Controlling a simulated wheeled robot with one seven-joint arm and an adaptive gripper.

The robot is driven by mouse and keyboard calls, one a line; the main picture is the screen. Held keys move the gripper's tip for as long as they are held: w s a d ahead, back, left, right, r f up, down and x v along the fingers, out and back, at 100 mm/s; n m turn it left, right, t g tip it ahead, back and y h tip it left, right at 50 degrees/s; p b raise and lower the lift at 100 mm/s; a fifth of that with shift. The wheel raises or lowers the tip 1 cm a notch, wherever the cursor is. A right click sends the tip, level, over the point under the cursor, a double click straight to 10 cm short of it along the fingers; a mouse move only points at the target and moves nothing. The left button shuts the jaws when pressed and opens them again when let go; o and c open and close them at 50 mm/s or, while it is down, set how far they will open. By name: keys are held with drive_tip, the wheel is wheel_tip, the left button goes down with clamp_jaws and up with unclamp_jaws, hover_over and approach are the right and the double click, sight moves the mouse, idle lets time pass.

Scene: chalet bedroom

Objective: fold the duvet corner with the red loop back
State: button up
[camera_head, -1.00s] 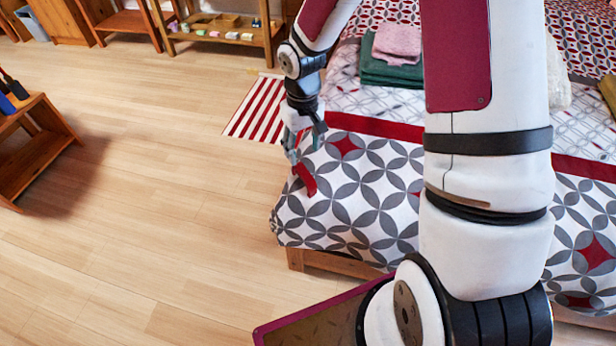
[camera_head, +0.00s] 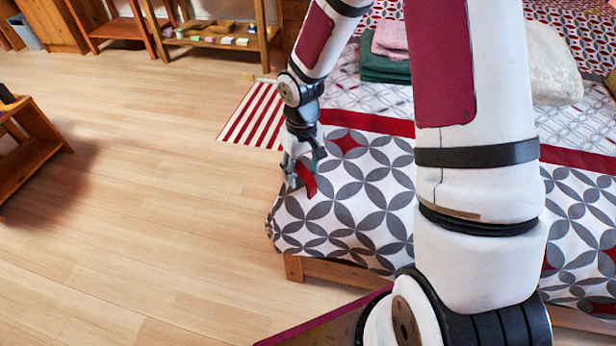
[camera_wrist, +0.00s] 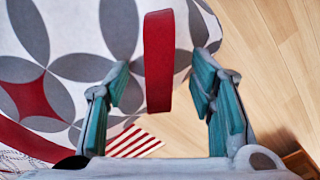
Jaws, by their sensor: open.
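The duvet (camera_head: 365,205) has grey circles and red diamonds on white and lies over the bed. Its near left corner hangs at the bed's edge. The red loop (camera_head: 307,179) stands up from that corner; in the wrist view the red loop (camera_wrist: 158,60) is a strap between my two fingers. My gripper (camera_head: 304,172) is at the loop. In the wrist view my gripper (camera_wrist: 160,88) is open, with a finger on each side of the loop and a gap on both sides. I cannot tell how deep the loop sits between the fingers.
Folded green (camera_head: 385,68) and pink (camera_head: 391,38) cloths and a white pillow (camera_head: 553,65) lie on the bed. A red-striped rug (camera_head: 255,115) lies left of the bed. A wooden stool (camera_head: 35,150) stands at far left. The floor between is clear.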

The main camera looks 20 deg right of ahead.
clamp_jaws()
drive_tip(key=d+r+y+p, duration=0.1)
drive_tip(key=r+p, duration=0.1)
drive_tip(key=p, duration=0.3)
drive_tip(key=shift+d, duration=0.15)
drive_tip(key=shift+w+y, duration=0.15)
drive_tip(key=shift+y, duration=0.15)
drive_tip(key=shift+d, duration=0.1)
